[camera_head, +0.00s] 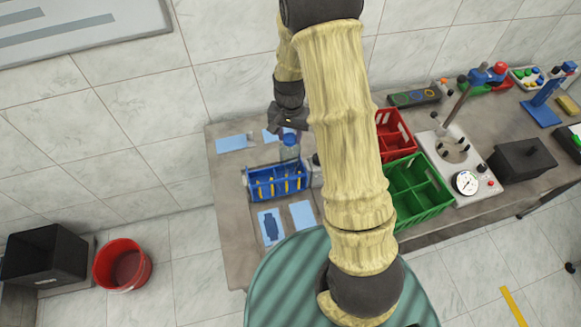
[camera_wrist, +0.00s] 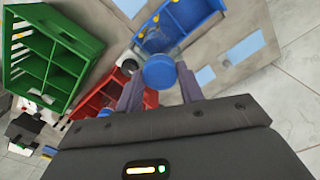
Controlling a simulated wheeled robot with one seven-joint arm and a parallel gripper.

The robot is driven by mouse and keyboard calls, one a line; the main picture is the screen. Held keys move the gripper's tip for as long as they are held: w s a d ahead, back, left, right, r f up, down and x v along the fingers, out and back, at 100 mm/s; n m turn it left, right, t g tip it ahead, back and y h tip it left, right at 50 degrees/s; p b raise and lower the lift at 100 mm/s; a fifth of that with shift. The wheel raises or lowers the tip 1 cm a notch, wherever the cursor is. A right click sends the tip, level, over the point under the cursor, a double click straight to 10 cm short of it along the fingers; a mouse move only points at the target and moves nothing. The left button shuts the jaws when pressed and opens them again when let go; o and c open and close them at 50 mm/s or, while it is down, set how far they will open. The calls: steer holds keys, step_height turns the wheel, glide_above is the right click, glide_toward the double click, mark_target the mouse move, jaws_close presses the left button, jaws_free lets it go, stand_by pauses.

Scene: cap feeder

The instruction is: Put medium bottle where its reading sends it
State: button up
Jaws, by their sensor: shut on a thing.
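A clear bottle (camera_head: 289,150) with a blue cap (camera_wrist: 159,71) is held upright in my gripper (camera_head: 287,131). In the wrist view the two fingers (camera_wrist: 160,86) are closed on either side of the cap. The bottle is over the back edge of the blue crate (camera_head: 262,190); I cannot tell whether its base is inside it. The green crate (camera_head: 421,213) and the red crate (camera_head: 407,127) stand to the right, both with empty-looking compartments. A round dial gauge (camera_head: 466,182) sits on a white station; its reading is too small to tell.
Pale blue mats (camera_head: 232,144) lie around the blue crate, one with a dark bottle shape (camera_head: 271,226). A black box (camera_head: 522,158) and a blue stand (camera_head: 541,112) are at the right. A red bucket (camera_head: 122,265) is on the floor. My arm hides the bench's middle.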

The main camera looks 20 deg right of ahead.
steer(key=shift+r+p, duration=2.85)
steer(key=shift+r, duration=1.1)
